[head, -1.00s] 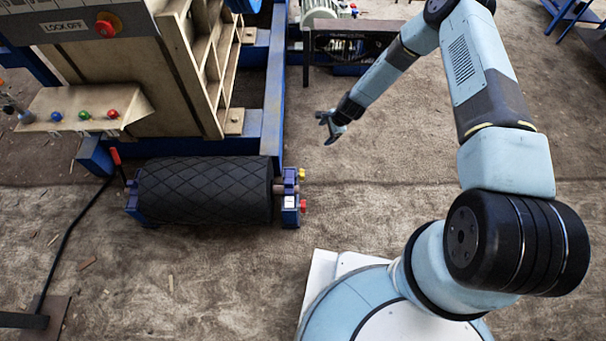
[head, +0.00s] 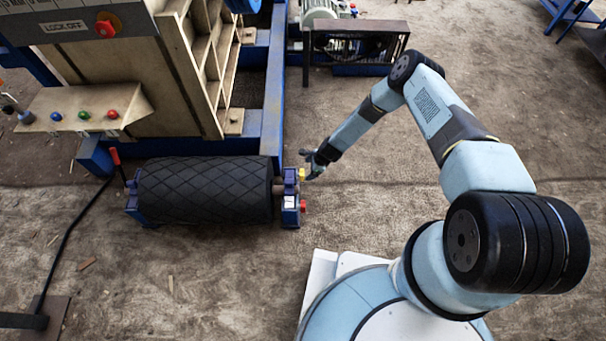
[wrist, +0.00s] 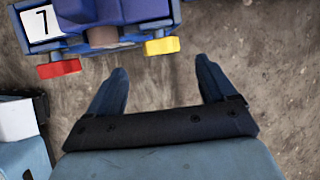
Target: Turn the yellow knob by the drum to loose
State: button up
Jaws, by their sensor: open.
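The yellow knob (head: 301,174) sits on the right side of the blue bracket (head: 290,205) at the right end of the black drum (head: 205,190). It also shows in the wrist view (wrist: 161,46), on the bracket's near edge, beyond my fingertips and between their lines. My gripper (head: 307,168) is beside the knob in the head view and partly overlaps it there. In the wrist view my gripper (wrist: 163,80) is open and empty, with the knob a little ahead of the fingers. I cannot tell whether anything touches.
A red knob (head: 303,207) is on the same bracket, and a white label with a 7 (wrist: 40,22) is beside it. A red-handled lever (head: 116,157) stands at the drum's left end. The crusher's blue frame (head: 272,110) rises behind. The floor to the right is clear.

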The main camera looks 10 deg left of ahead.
aim_at(303, 174)
jog(key=x, duration=0.8)
jog(key=shift+c, duration=0.4)
jog(key=c, duration=0.9)
jog(key=shift+a, duration=0.1)
jog(key=shift+c, duration=0.4)
